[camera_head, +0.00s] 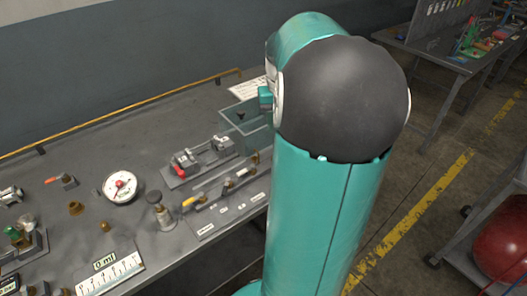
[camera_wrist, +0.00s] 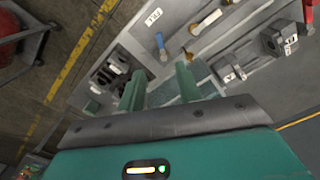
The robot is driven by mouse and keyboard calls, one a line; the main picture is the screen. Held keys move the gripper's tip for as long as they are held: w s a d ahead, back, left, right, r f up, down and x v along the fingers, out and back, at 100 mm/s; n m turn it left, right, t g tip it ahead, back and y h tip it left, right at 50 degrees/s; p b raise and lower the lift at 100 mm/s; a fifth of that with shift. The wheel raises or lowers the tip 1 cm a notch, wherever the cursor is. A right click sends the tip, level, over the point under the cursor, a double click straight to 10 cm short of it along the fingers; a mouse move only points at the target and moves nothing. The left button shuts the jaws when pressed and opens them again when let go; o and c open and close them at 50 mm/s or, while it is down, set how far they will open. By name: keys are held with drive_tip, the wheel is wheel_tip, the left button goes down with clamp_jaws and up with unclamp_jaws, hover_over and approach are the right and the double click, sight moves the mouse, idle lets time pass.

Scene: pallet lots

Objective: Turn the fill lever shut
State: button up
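My gripper (camera_wrist: 160,82) shows two green fingers spread apart in the wrist view, with nothing held between them. Just beyond the fingertips is a blue-handled lever (camera_wrist: 160,43) on a grey plate. A yellow-handled lever (camera_wrist: 208,21) lies further up and right in the wrist view. A yellow-handled lever (camera_head: 190,203) on a pipe is in the head view, on the bench left of my arm. A red-handled lever (camera_wrist: 287,43) is at the right of the wrist view. The labels are too small to tell which is the fill lever. My arm hides part of the bench in the head view.
The grey bench (camera_head: 130,160) also carries a round gauge (camera_head: 120,187), a white graduated scale (camera_head: 110,272), a red-handled fitting (camera_head: 182,171) and a shallow grey-green tray (camera_head: 243,118). A yellow rail (camera_head: 110,117) runs along its back. A red ball (camera_head: 500,250) sits on a cart at right.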

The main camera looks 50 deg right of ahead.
wheel_tip(320, 180, down, 14)
drive_tip(key=shift+w+d+r, duration=0.1)
idle(0.5)
drive_tip(key=shift+c, duration=0.2)
clamp_jaws()
